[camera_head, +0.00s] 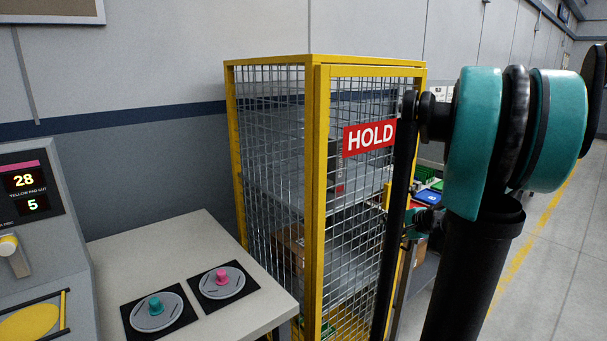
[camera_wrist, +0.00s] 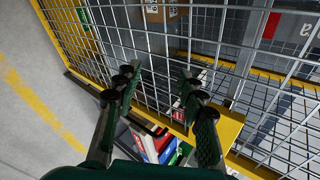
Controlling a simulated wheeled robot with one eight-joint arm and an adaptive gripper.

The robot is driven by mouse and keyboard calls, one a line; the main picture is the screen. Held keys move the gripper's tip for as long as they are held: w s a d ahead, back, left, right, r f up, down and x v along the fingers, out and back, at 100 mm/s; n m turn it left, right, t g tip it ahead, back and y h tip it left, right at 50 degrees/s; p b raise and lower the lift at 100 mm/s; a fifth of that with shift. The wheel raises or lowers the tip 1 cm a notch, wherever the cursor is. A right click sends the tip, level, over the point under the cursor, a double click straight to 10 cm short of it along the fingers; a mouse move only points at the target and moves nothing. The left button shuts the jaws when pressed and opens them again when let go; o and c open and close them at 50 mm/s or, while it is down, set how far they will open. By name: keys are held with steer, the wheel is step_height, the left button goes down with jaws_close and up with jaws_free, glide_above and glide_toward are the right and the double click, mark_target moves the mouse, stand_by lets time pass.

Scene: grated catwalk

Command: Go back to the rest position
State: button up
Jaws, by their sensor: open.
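My gripper (camera_wrist: 160,92) is open in the wrist view, its two dark fingers spread with nothing between them. Behind the fingers is the wire mesh of the yellow-framed cage (camera_head: 319,190). I cannot tell whether the fingertips touch the mesh. A yellow plate (camera_wrist: 222,132) on the cage frame lies close to the right finger. In the head view my arm stands at the right, in front of the cage's right side, and hides most of the gripper.
A red HOLD sign (camera_head: 369,138) hangs on the cage. Cardboard boxes (camera_head: 291,245) sit on its shelves. A pale table (camera_head: 180,240) at left holds two round dishes with a teal and a pink knobbed piece, beside a console (camera_head: 35,230). Open floor (camera_head: 560,250) lies right.

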steer(key=s+a+f+n+g+h, duration=0.1)
steer(key=s+a+f+n, duration=0.2)
steer(key=s, duration=0.4)
steer(key=s+a+f+n+g+h, duration=0.2)
steer(key=s+a+f+n, duration=0.1)
steer(key=s+f+n, duration=0.2)
steer(key=s+a+f+n+g+h, duration=0.1)
steer(key=s+a+f+n+g, duration=0.1)
steer(key=s+n, duration=0.4)
steer(key=s+a+f, duration=0.1)
steer(key=s+f, duration=0.1)
steer(key=s, duration=0.3)
steer(key=shift+a+f+n+h, duration=0.15)
steer(key=shift+f+n+h, duration=0.1)
steer(key=shift+n+h, duration=0.15)
